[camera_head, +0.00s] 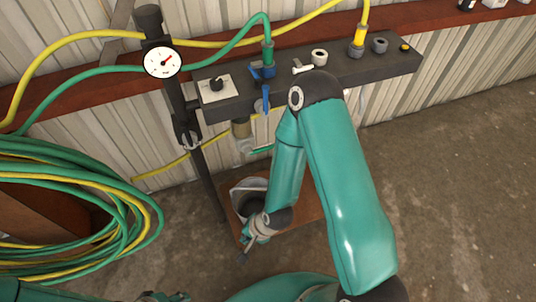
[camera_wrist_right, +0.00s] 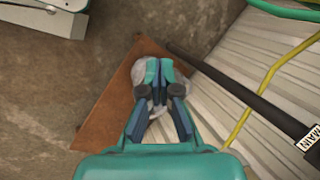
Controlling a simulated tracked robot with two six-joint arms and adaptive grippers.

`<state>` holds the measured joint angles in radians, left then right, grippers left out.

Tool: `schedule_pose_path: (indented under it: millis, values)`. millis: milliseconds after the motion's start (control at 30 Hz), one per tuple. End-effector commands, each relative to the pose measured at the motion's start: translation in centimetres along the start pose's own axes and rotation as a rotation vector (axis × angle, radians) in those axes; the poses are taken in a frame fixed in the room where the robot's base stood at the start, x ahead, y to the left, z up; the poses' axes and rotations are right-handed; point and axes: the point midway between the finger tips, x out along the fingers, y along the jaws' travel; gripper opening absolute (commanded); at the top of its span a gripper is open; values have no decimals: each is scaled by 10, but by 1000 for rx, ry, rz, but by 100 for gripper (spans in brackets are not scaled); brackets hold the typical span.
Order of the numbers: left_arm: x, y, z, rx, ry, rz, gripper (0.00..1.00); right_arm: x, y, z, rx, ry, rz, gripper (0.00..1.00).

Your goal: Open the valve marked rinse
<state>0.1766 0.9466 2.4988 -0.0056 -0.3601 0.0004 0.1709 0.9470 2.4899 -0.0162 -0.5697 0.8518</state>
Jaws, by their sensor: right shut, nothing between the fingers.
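A dark manifold block (camera_head: 330,70) is fixed along the wall. A blue valve (camera_head: 263,72) sits under a green hose, with a blue lever (camera_head: 263,101) hanging below. A white lever (camera_head: 303,67) is to its right, then a yellow fitting (camera_head: 358,40) with a yellow hose. A green lever (camera_head: 262,150) shows lower down, partly behind my right arm. I cannot read any rinse label. My right gripper (camera_head: 244,251) is low, well below the manifold, shut and empty; in the wrist view its fingers (camera_wrist_right: 160,72) are together above the floor board.
A dark post carries a round gauge (camera_head: 163,61); a MAIN tag (camera_wrist_right: 307,138) shows in the wrist view. A bucket (camera_head: 240,188) stands on a brown board (camera_wrist_right: 100,120). Coiled hoses (camera_head: 80,200) occupy the left. Concrete floor (camera_head: 460,200) is clear at right.

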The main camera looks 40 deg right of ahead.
Motion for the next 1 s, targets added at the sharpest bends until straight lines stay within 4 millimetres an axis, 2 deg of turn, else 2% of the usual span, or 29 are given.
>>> schedule_pose_path:
  millis: [367, 567, 700, 867, 900, 1000]
  values:
    - [6, -2, 0, 0, 0, 0, 40, -2, -52, -58, 849, 93, -318, 0]
    - [14, -5, 0, 0, 0, 0, 40, -9, -72, -100, 1304, 48, -550, 0]
    - [23, -8, 0, 0, 0, 0, 40, -17, -80, -135, 1601, -29, -734, 0]
    - [37, -14, 0, 0, 0, 0, 40, -27, -73, -184, 1869, -127, -960, 0]
    - [46, -16, 0, 0, 0, 0, 40, -27, -62, -203, 1904, -124, -1024, 0]
    - [53, -19, 0, 0, 0, 0, 40, -24, -40, -223, 1931, -80, -1057, 0]
